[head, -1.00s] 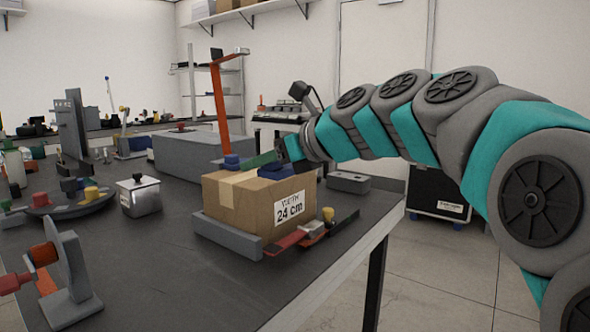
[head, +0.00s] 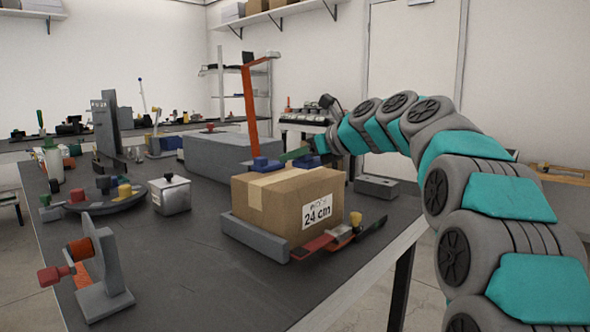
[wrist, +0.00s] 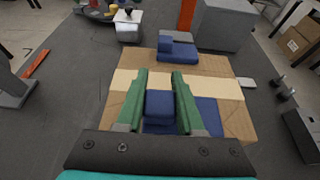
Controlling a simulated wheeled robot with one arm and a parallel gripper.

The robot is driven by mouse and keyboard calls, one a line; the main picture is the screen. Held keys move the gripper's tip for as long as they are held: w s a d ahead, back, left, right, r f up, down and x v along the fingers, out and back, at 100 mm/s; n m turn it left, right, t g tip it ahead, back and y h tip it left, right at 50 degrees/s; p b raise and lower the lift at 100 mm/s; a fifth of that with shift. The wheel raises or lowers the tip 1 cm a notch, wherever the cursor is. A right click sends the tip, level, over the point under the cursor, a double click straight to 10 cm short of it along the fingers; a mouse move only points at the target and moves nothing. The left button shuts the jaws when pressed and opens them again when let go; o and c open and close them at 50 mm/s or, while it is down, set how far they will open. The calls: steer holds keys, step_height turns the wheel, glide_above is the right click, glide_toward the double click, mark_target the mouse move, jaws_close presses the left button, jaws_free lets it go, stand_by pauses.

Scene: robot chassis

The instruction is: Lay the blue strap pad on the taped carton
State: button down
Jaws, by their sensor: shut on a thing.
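The taped carton (head: 270,205) is a brown box with a pale tape strip (wrist: 223,88) and a "24 cm" label, on the dark bench. My gripper (wrist: 160,80) has green fingers closed on the raised block of a blue strap pad (wrist: 159,104). The pad is over the carton's top; its wider blue base (wrist: 208,112) shows beyond the right finger. I cannot tell whether it touches the carton. In the head view my gripper (head: 296,154) is above the carton's back edge. A second blue pad (wrist: 178,52) sits at the carton's far end.
An orange post (head: 250,105) and a large grey block (head: 215,153) stand behind. A metal box (head: 170,195) is left. Bare bench lies in front.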

mark_target(295, 180)
steer(key=shift+w+f, duration=0.1)
steer(key=shift+w, duration=0.45)
steer(key=shift+f+b, duration=0.4)
steer(key=shift+f, duration=1.3)
steer(key=c, duration=0.5)
jaws_free()
steer(key=shift+f, duration=0.15)
steer(key=shift+c, duration=0.2)
steer(key=v, duration=1.2)
